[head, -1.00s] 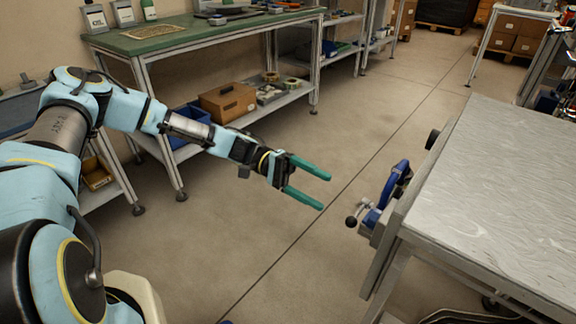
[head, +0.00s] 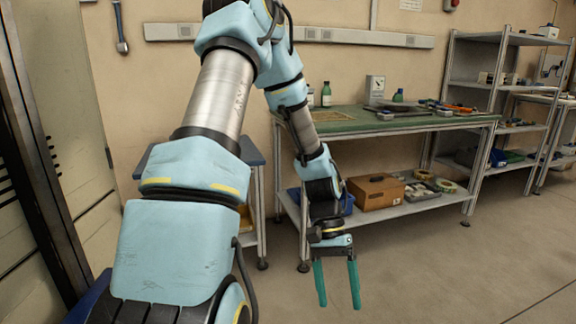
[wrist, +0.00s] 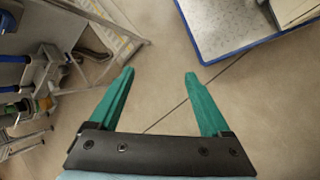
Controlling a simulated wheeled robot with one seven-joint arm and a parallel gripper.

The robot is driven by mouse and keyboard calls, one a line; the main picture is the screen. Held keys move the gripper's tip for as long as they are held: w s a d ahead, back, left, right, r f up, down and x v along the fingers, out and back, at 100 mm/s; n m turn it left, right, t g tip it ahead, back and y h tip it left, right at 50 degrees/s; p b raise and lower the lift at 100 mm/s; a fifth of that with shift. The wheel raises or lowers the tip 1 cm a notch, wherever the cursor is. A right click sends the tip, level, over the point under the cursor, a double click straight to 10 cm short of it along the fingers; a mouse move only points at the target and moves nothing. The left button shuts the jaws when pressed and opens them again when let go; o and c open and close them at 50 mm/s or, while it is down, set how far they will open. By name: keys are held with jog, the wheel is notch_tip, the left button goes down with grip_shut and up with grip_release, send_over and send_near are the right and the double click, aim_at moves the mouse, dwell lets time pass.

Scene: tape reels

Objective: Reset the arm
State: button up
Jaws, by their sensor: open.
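My gripper (head: 338,284) has two green fingers, spread apart with nothing between them. In the head view it hangs pointing down over bare floor, in front of the green-topped workbench (head: 350,126). My arm is bent, with its elbow raised high at the top of the picture. In the wrist view my gripper (wrist: 160,90) also shows open and empty, with only floor between the fingers.
A cardboard box (head: 377,192) and tape reels (head: 445,186) sit on the bench's lower shelf. A grey shelving rack (head: 490,85) stands at the right. Open floor (head: 430,275) lies at the lower right. The wrist view shows a blue-edged surface (wrist: 225,25) at upper right.

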jog(key=w+a+r+n+t+y, duration=0.1)
jog(key=w+a+r+n+t, duration=0.2)
jog(key=a+r, duration=0.4)
jog(key=w+a+r+n+t, duration=0.2)
jog(key=a+r+t, duration=0.3)
jog(key=a, duration=0.5)
notch_tip(320, 180, up, 14)
jog(key=p, duration=1.4)
jog(key=shift+s, duration=0.15)
jog(key=shift+c, duration=0.2)
